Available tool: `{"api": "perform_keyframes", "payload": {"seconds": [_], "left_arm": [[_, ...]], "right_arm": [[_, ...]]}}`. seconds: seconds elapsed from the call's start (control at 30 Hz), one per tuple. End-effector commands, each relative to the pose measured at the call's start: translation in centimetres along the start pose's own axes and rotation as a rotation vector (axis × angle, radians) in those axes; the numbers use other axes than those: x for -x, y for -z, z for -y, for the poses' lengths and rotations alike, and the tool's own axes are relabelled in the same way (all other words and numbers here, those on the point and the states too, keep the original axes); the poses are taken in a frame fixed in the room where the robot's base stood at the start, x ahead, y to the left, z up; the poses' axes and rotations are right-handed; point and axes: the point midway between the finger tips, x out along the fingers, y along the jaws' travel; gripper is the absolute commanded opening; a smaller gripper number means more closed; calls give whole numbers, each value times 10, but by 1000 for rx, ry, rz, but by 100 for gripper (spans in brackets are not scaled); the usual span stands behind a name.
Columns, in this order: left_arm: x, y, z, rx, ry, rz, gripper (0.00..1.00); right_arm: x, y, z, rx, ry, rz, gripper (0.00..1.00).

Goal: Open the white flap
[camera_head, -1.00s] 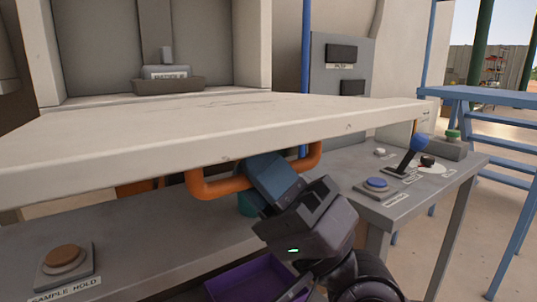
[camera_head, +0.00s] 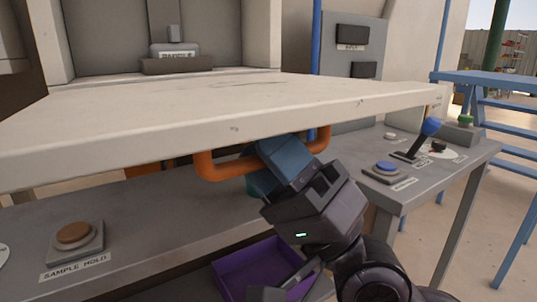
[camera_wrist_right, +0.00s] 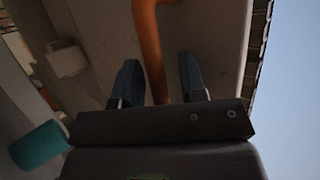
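The white flap (camera_head: 200,110) is a broad, thick panel, standing out roughly level over the grey workbench in the head view. An orange bar handle (camera_head: 213,167) is fixed under its front edge. My right gripper (camera_head: 278,152) reaches up to the handle from below right. In the right wrist view, the orange handle (camera_wrist_right: 150,45) runs between the two dark fingers of my right gripper (camera_wrist_right: 160,82). The fingers are spread, with gaps beside the bar. In the head view the gripper's body hides part of the handle. My left gripper is not in view.
The workbench (camera_head: 180,228) holds a brown button (camera_head: 73,233) labelled SAMPLE HOLD, a blue button (camera_head: 386,167) and a blue-knobbed lever (camera_head: 431,127). A purple tray (camera_head: 250,270) lies low beside my right arm. A teal object (camera_wrist_right: 38,146) shows near the gripper.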

Motion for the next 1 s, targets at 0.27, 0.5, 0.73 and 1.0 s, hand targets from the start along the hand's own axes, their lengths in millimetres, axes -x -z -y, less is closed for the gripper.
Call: {"api": "perform_keyframes", "payload": {"seconds": [0.27,0.5,0.73,1.0], "left_arm": [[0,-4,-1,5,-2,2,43],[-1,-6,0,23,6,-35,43],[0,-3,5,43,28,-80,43],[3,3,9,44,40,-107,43]], "right_arm": [[12,1,0,3,1,-2,42],[45,0,-3,1,-4,-2,42],[75,0,-4,-1,-6,-2,42],[98,0,-1,2,-3,0,42]]}}
